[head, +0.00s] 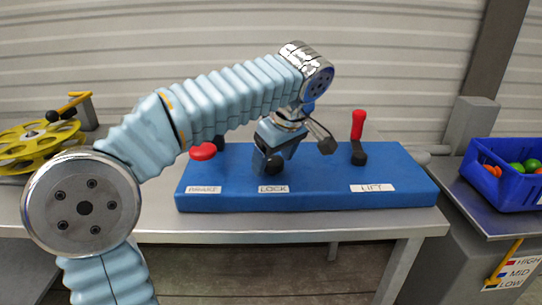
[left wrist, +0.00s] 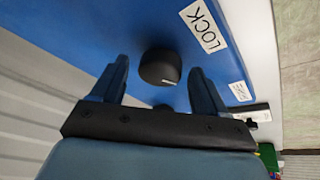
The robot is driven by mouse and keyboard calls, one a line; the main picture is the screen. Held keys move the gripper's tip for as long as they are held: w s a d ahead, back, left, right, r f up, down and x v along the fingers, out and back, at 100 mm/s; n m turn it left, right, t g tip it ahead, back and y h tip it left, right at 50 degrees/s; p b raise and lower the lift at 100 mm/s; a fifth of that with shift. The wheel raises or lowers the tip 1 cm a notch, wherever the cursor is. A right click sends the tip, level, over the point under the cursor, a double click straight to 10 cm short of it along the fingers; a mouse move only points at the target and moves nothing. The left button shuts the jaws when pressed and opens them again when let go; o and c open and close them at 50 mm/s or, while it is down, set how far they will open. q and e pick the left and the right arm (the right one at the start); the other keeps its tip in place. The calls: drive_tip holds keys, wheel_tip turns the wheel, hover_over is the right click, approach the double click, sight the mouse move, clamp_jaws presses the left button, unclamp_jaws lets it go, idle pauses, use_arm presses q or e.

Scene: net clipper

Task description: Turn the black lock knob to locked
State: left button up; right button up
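The black lock knob (left wrist: 160,67) stands on the blue panel (left wrist: 75,30) beside the white LOCK label (left wrist: 205,26), which also shows in the head view (head: 273,189). My left gripper (left wrist: 159,64) is open in the left wrist view, with one finger on each side of the knob and a visible gap to each. A light mark shows at the knob's lower edge. In the head view my left gripper (head: 275,150) points down at the panel just above the LOCK label and largely hides the knob. My right gripper is not in view.
A yellow reel (head: 38,143) is at the far left. A blue crate (head: 505,180) with colored balls is at the right.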

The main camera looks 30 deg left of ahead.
use_arm(q)
drive_tip(key=c, duration=1)
drive_tip(key=shift+o, duration=0.2)
